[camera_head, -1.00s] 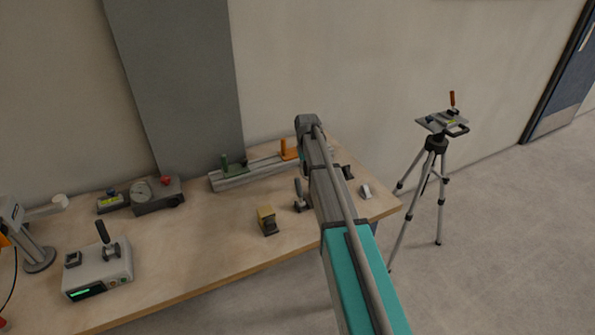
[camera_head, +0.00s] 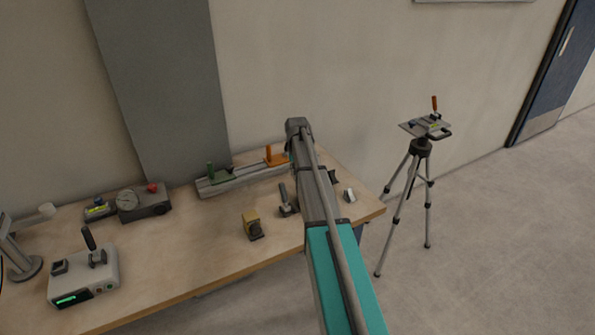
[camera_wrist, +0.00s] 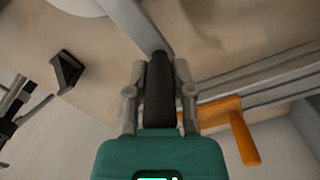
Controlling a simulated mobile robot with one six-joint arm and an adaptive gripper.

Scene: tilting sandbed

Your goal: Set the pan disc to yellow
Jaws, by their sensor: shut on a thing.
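In the wrist view my gripper (camera_wrist: 160,70) is shut on a dark upright handle (camera_wrist: 160,95), one finger on each side of it. A grey bar (camera_wrist: 140,25) runs from the handle toward a pale rounded part (camera_wrist: 78,4) at the top edge, mostly cut off. I cannot tell if this is the pan disc, and no yellow mark shows near it. In the head view my own arm hides the gripper and what it holds. A tripod (camera_head: 421,160) carries a tilted plate (camera_head: 412,128) with an orange-handled lever (camera_head: 434,104).
A rail with a green clamp (camera_head: 212,176) and an orange clamp (camera_head: 275,155) lies behind my arm; the orange one is close right of my gripper in the wrist view (camera_wrist: 225,115).

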